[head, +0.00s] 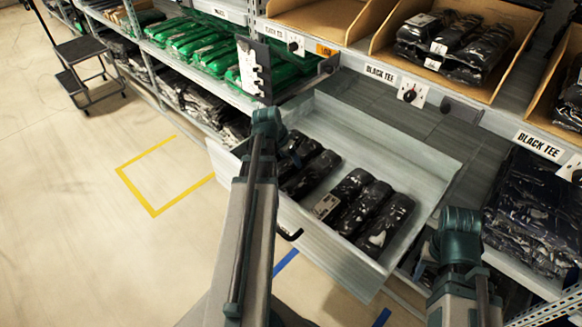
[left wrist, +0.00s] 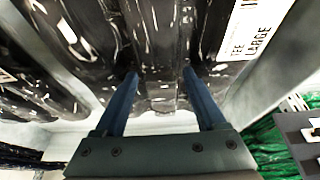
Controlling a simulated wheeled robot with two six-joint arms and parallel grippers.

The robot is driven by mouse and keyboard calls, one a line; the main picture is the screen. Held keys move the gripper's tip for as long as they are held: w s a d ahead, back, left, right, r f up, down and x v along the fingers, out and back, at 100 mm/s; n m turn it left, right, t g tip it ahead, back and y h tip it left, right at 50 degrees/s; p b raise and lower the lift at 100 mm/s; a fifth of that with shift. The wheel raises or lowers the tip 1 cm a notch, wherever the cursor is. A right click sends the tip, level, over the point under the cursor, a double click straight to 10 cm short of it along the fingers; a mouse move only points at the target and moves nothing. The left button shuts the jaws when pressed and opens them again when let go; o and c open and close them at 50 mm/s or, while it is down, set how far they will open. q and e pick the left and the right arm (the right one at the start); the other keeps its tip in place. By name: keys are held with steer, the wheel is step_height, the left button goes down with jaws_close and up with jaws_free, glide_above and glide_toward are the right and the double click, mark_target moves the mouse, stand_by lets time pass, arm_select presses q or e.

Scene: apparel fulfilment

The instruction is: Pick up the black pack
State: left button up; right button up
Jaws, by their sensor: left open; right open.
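Several black packs (head: 357,203) in shiny clear wrap lie side by side in a pulled-out grey drawer (head: 408,139). A white label shows on one of them. My left arm crosses the drawer's left part in the head view and hides some packs and its own fingertips. In the left wrist view my left gripper (left wrist: 160,75) is open. Its two blue fingers point at a black pack (left wrist: 150,45) that lies between their lines, close in front; I cannot tell whether they touch it.
Wooden bins (head: 345,22) stand on the shelf above, one with black packs (head: 445,45). Dark packs (head: 530,215) fill a compartment at right. Green packs (head: 195,42) lie on the left shelf. A step stool (head: 88,72) stands far left. The floor left of the drawer is open.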

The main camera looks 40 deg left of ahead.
mark_target(290, 161)
arm_select(q)
jaws_close()
steer(key=shift+r, duration=0.15)
step_height(290, 161, up, 10)
steer(key=p, duration=1)
